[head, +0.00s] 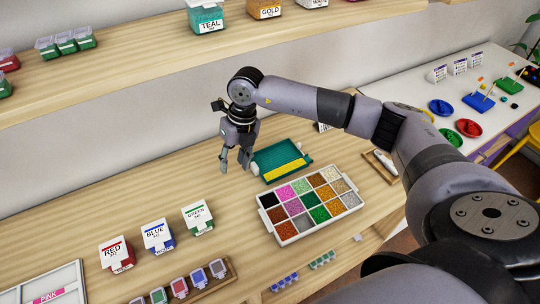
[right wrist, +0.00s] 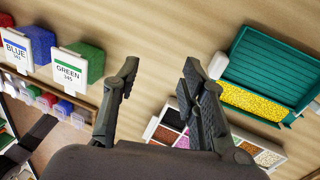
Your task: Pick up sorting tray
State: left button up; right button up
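A teal ridged tray (head: 272,153) with yellow beads (head: 284,171) along its near side lies on the wooden table; the right wrist view shows it at the right (right wrist: 275,62). A white tray (head: 285,236) with several compartments of coloured beads lies just in front of it, partly hidden by my gripper in the right wrist view (right wrist: 151,128). Which one is the sorting tray I cannot tell for sure. My right gripper (head: 234,163) is open and empty, pointing down left of the teal tray and apart from it. My left gripper is not in view.
Red, blue and green labelled boxes (head: 197,216) stand at the front left, with several small lidded boxes (head: 180,288) before them. A shelf (head: 130,72) with bead tubs runs above the back. Table left of the gripper is clear. A white table (head: 455,85) stands at the right.

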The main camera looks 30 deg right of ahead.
aim_at(255, 164)
jog(key=d, duration=0.2)
jog(key=w+d+h, duration=0.1)
jog(key=d, duration=0.1)
jog(key=d+r+h, duration=0.1)
jog(key=d, duration=0.1)
jog(key=shift+w+d+m, duration=0.15)
jog(key=shift+d+m, duration=0.05)
jog(key=shift+m, duration=0.2)
jog(key=shift+d+f+h, duration=0.15)
jog(key=shift+d+h, duration=0.1)
jog(key=shift+h, duration=0.05)
jog(key=f+p, duration=0.3)
jog(key=f, duration=0.3)
jog(key=shift+a+f, duration=0.1)
jog(key=shift+a, duration=0.1)
jog(key=shift+f+p, duration=0.3)
jog(key=shift+f, duration=0.05)
jog(key=shift+c, duration=0.3)
grip_shut()
